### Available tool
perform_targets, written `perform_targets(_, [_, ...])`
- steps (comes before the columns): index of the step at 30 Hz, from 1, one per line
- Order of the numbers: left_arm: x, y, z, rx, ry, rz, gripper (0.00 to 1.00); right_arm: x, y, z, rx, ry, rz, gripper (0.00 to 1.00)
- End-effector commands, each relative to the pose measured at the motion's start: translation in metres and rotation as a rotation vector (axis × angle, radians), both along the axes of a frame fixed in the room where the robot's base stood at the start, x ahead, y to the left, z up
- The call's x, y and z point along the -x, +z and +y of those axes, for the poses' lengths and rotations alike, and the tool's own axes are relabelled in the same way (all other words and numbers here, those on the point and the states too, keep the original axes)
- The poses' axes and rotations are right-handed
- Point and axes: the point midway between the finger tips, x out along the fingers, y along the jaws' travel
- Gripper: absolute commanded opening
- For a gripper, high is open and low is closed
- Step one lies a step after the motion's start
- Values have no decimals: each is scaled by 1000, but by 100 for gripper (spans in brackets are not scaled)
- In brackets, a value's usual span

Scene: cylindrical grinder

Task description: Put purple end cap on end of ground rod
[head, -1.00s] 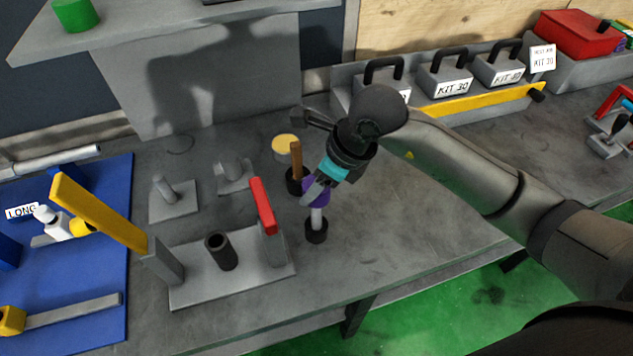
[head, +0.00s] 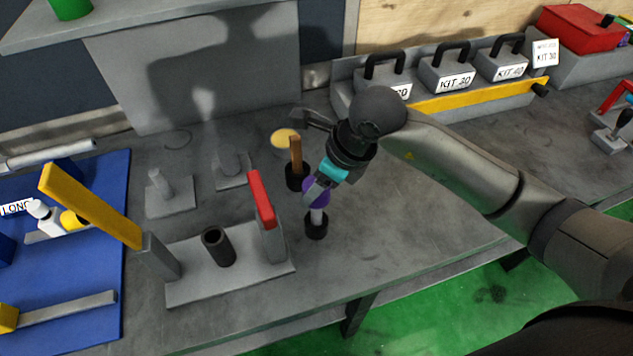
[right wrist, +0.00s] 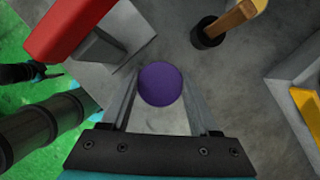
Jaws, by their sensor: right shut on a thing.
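The purple end cap (head: 316,190) sits at the top of the upright grey ground rod (head: 317,216), whose foot stands in a black round holder (head: 316,230) on the bench. My right gripper (head: 316,186) comes down from above right and is shut on the cap. In the right wrist view the round purple cap (right wrist: 161,84) lies between the two fingers of my right gripper (right wrist: 165,88), and the rod below it is hidden. From these views I cannot tell how deep the rod sits in the cap. My left gripper is not in view.
A fixture with a red arm (head: 262,199), a yellow arm (head: 90,206) and a black tube (head: 217,246) stands close to the left. A brown-handled tool (head: 296,152) stands upright just behind. Kit boxes (head: 447,73) line the back. The bench at front right is clear.

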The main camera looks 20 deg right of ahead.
Motion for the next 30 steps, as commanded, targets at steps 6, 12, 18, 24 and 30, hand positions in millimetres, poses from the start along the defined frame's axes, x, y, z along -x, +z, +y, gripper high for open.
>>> perform_targets(6, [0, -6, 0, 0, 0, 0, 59, 0, -7, 0, 0, 0, 0, 9])
perform_targets(12, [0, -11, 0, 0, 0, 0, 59, 0, -12, 0, 0, 0, 0, 9])
perform_targets(18, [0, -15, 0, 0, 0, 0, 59, 0, -16, 0, 0, 0, 0, 9])
perform_targets(24, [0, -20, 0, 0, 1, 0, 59, 0, -21, 0, 0, 0, 0, 9])
perform_targets(30, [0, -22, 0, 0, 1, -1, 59, 0, -24, 0, -1, 0, -1, 66])
